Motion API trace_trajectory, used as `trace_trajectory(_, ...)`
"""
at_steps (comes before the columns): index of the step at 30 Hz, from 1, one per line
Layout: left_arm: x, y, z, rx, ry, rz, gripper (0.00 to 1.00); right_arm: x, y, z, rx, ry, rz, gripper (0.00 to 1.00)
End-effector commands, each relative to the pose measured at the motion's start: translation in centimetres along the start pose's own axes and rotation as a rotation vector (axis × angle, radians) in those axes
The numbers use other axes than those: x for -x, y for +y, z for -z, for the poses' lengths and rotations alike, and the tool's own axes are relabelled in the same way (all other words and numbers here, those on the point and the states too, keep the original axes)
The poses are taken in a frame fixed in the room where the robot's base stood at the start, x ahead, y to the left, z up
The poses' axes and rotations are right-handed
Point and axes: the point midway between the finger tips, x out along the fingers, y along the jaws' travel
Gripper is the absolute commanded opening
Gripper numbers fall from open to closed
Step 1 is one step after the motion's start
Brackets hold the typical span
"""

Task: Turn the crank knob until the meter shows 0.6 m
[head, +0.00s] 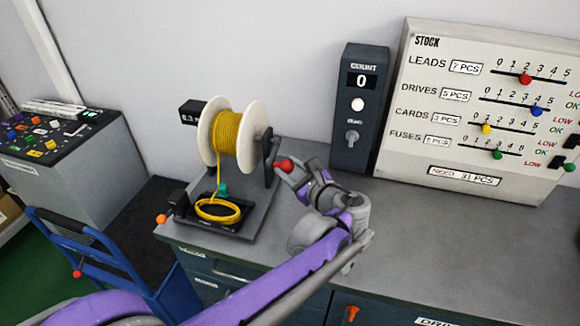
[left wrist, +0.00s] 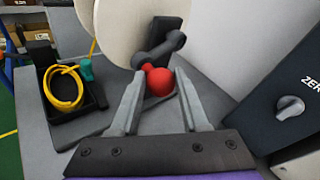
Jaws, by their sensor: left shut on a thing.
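The crank knob (head: 284,165) is a red ball on a dark crank arm at the right side of a spool (head: 230,140) wound with yellow cable. My left gripper (head: 291,170) is shut on it from the right. In the left wrist view the red knob (left wrist: 158,81) sits between the two fingertips, and the crank arm (left wrist: 160,50) reaches up and right from it to a dark upright. The meter (head: 192,113) is a small black display left of the spool, partly hidden by its flange; it seems to read 0.3. My right gripper is not in view.
A yellow cable coil (head: 218,210) lies in a black tray in front of the spool, beside a teal piece (head: 223,189). A dark count box (head: 358,110) showing 0 and a stock board (head: 480,30) stand at right. A blue cart (head: 80,250) is at left. The front right worktop is clear.

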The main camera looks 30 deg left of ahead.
Motion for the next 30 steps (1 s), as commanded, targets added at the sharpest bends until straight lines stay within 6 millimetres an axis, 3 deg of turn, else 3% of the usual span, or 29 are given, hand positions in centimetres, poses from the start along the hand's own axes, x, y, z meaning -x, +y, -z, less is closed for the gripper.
trace_trajectory(10, 0.1, -0.2, -0.2, -0.002, -0.001, 0.003, 0.0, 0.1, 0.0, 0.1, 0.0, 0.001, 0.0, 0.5)
trace_trajectory(21, 0.9, -0.5, -2.4, -0.001, 0.0, 0.004, 0.0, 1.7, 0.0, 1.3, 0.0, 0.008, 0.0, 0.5)
trace_trajectory(30, 1.0, -0.4, -2.4, -0.001, 0.001, 0.003, 0.0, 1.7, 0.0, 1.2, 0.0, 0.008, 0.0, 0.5)
